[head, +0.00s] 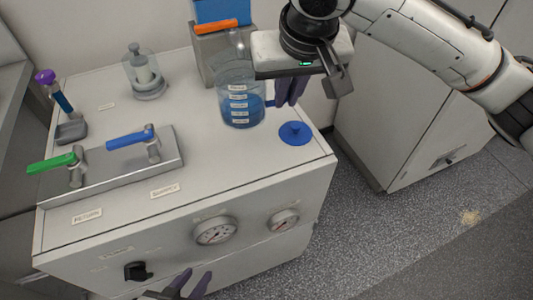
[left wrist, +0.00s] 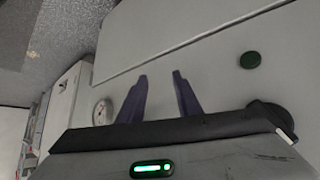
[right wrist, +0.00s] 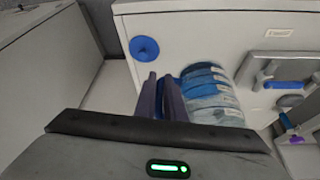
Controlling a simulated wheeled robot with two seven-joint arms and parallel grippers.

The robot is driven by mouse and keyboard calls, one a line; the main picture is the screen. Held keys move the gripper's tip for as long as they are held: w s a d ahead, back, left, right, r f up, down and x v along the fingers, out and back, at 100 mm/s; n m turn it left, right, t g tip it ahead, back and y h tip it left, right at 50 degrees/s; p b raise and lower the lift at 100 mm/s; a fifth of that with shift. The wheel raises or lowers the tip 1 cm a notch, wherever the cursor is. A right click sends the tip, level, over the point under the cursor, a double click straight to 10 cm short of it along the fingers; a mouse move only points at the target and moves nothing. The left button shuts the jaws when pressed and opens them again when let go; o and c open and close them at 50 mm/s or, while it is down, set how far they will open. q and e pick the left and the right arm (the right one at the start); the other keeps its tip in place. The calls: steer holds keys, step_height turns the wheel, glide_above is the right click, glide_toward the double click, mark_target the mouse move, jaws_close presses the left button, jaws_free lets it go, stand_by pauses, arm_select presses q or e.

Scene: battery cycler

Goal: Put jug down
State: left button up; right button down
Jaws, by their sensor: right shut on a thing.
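A clear jug (head: 240,98) with blue liquid and several white labels is at the right part of the white cabinet top, upright. It also shows in the right wrist view (right wrist: 212,95). My right gripper (head: 291,92) is shut on the jug's blue handle, at the jug's right side. I cannot tell whether the jug's base touches the top. My left gripper (head: 187,283) is low in front of the cabinet, empty, its fingers apart; they also show in the left wrist view (left wrist: 160,95).
A blue round lid (head: 295,133) lies right of the jug. A grey block with an orange-handled valve (head: 216,27) stands behind. Left are a glass vessel (head: 145,77), a purple-capped tube (head: 60,92), and a plate with green (head: 52,163) and blue (head: 130,138) levers. The middle top is clear.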

steer(key=f, duration=0.3)
steer(key=a+f+b, duration=0.1)
steer(key=f, duration=0.6)
steer(key=shift+w+a+f+b, duration=0.15)
steer(key=shift+a+f+b, duration=0.1)
steer(key=shift+b, duration=0.1)
steer(key=c, duration=1.8)
jaws_free()
steer(key=shift+f, duration=0.15)
steer(key=shift+c, duration=0.2)
steer(key=shift+r, duration=0.4)
steer(key=p+v, duration=0.1)
steer(key=v, duration=1)
steer(key=shift+s+r+p, duration=0.2)
steer(key=shift+r+p, duration=0.05)
steer(key=shift+p, duration=0.1)
